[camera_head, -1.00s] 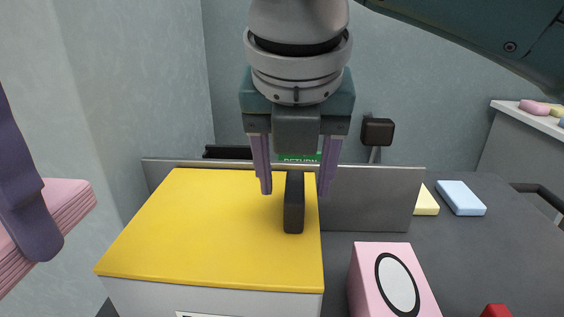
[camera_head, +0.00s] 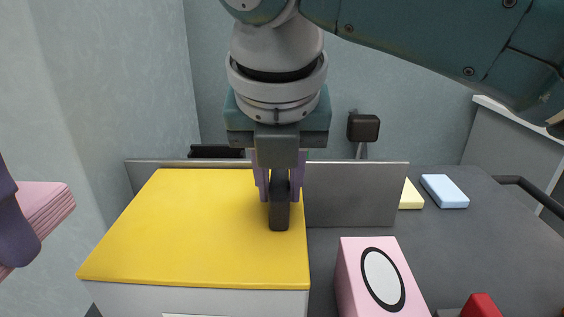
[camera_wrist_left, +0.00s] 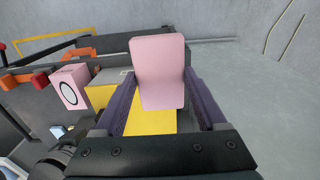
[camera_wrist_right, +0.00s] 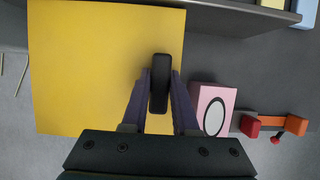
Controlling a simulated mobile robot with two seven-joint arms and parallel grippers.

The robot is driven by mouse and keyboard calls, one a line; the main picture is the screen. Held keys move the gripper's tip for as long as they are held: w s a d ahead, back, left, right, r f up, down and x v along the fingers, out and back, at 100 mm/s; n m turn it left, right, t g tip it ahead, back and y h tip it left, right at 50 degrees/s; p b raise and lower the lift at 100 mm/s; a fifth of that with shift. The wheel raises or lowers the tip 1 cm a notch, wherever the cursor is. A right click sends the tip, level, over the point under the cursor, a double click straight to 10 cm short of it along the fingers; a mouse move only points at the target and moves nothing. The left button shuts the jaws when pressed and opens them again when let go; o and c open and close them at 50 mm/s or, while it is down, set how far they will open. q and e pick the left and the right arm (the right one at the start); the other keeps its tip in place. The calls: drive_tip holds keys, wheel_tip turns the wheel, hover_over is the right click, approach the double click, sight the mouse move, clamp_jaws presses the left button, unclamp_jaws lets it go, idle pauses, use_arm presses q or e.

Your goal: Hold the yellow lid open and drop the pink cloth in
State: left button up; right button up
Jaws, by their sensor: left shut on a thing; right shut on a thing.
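The yellow lid (camera_head: 200,235) lies flat and closed on a white box (camera_head: 200,298). A black handle (camera_head: 279,210) stands up at its right edge. My right gripper (camera_head: 280,190) is above the lid and shut on this handle, which also shows between the fingers in the right wrist view (camera_wrist_right: 160,84). The pink cloth (camera_head: 50,208), a folded stack, is at the left edge of the head view. My left gripper (camera_wrist_left: 160,105) is shut on it, and its pink face shows between the purple fingers in the left wrist view (camera_wrist_left: 158,70). The box's inside is hidden.
A pink box with a white oval (camera_head: 380,280) stands right of the lidded box. A red part (camera_head: 482,305) is at the lower right. A low grey panel (camera_head: 355,195) runs behind the lid. Blue (camera_head: 444,191) and pale yellow (camera_head: 411,196) blocks lie behind on the dark surface.

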clamp_jaws()
use_arm(q)
drive_tip(key=shift+r, duration=0.15)
use_arm(e)
drive_tip(key=shift+d, duration=0.1)
